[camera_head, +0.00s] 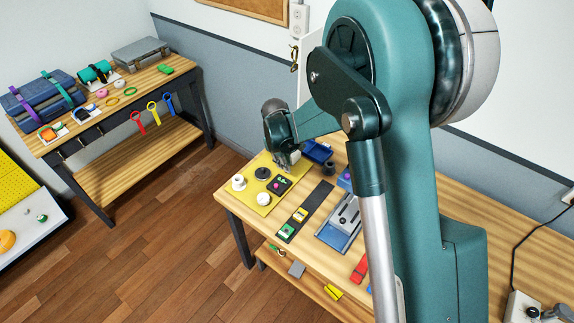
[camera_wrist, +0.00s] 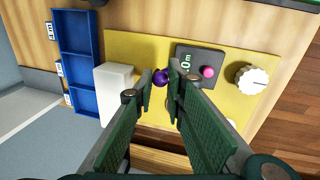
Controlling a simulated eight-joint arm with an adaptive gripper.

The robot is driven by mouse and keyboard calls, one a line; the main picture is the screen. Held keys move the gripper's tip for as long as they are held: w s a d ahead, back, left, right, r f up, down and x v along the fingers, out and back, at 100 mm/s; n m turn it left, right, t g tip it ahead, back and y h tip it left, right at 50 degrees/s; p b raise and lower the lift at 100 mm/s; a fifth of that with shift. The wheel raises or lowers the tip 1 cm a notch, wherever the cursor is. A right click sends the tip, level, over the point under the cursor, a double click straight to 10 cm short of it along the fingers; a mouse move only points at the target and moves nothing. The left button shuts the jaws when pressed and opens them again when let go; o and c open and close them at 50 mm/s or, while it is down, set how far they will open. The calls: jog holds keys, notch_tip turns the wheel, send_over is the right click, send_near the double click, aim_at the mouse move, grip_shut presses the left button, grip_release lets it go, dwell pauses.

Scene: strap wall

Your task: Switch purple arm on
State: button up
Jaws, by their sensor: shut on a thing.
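A small purple knob (camera_wrist: 160,77), which looks like the tip of the purple arm, sits between my fingertips over the yellow board (camera_wrist: 150,45) in the wrist view. My gripper (camera_wrist: 163,86) is shut on it. A white block (camera_wrist: 115,92) stands just left of the fingers and looks to be the purple arm's base, though the join is hidden. In the head view my gripper (camera_head: 284,162) reaches down at the back of the yellow board (camera_head: 252,201). The purple knob cannot be made out there. Whether the arm stands on or off cannot be told.
Close right of my fingers is a dark panel (camera_wrist: 200,62) with a pink knob (camera_wrist: 208,72), then a white dial (camera_wrist: 252,80). A blue tray (camera_wrist: 76,60) lies left of the board. A side table (camera_head: 160,75) stands farther off.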

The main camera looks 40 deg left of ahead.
jog(key=a+m+b, duration=0.1)
jog(key=m+b, duration=0.1)
jog(key=s+a+m+h+b, duration=0.1)
jog(key=m+b, duration=0.1)
jog(key=m, duration=0.1)
jog(key=shift+a+f, duration=0.15)
jog(key=m+b, duration=0.1)
jog(key=a+m, duration=0.1)
jog(key=m, duration=0.1)
jog(key=a+m+b, duration=0.1)
jog(key=shift+m+g+h+b, duration=0.3)
jog(key=shift+m+h+b, duration=0.05)
jog(key=shift+m+h, duration=0.05)
jog(key=shift+r, duration=0.2)
jog(key=o, duration=0.9)
jog(key=shift+r, duration=0.1)
jog(key=shift+s+a+r, duration=0.25)
jog(key=shift+a+r, duration=0.05)
jog(key=shift+r, duration=1.6)
jog(key=shift+s+a+r, duration=0.25)
jog(key=shift+s+r, duration=0.05)
jog(key=shift+r, duration=1.65)
jog(key=shift+s+a+r, duration=0.25)
jog(key=shift+a+r, duration=0.05)
jog(key=shift+r, duration=1.6)
